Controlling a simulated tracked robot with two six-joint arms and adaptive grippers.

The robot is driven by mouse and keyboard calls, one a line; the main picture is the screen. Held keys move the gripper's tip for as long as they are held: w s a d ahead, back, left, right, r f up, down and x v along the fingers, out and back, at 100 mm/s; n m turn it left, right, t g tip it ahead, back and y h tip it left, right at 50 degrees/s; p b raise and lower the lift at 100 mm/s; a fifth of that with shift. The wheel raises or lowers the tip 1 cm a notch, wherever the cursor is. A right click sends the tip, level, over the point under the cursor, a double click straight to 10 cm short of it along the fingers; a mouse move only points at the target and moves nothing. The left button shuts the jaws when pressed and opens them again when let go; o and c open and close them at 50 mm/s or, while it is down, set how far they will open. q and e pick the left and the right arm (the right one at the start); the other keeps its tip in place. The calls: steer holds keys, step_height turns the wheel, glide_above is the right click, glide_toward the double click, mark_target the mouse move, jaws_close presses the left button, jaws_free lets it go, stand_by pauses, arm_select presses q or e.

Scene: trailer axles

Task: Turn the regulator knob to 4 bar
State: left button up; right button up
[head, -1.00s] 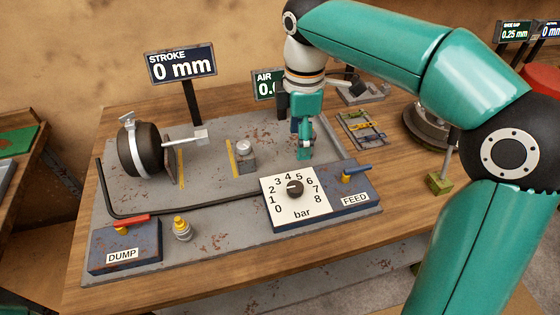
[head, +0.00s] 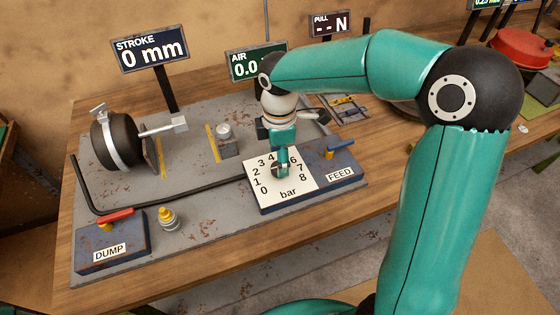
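The regulator dial (head: 265,200) is a white square plate marked 0 to 8 and "bar", on the grey rig board. Its dark knob (head: 276,169) is mostly hidden behind my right gripper (head: 282,170), whose teal fingers point down at the dial's centre. The fingertips overlap the knob in the head view. Whether they are closed on it or only around it cannot be told, and the knob's pointer is hidden. The AIR display (head: 256,64) behind is partly covered by my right arm; its visible digits read "0.0". My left gripper is not in view.
The blue FEED box (head: 341,174) with a blue lever stands right of the dial. The DUMP box (head: 110,250) with a red lever is at front left. A black cylinder (head: 121,140) and the STROKE display (head: 150,47), reading 0 mm, stand behind. The front table strip is clear.

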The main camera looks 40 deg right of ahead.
steer(key=shift+f, duration=1.45)
steer(key=shift+c, duration=0.2)
steer(key=c, duration=1)
steer(key=shift+d, duration=0.1)
steer(key=shift+c, duration=0.6)
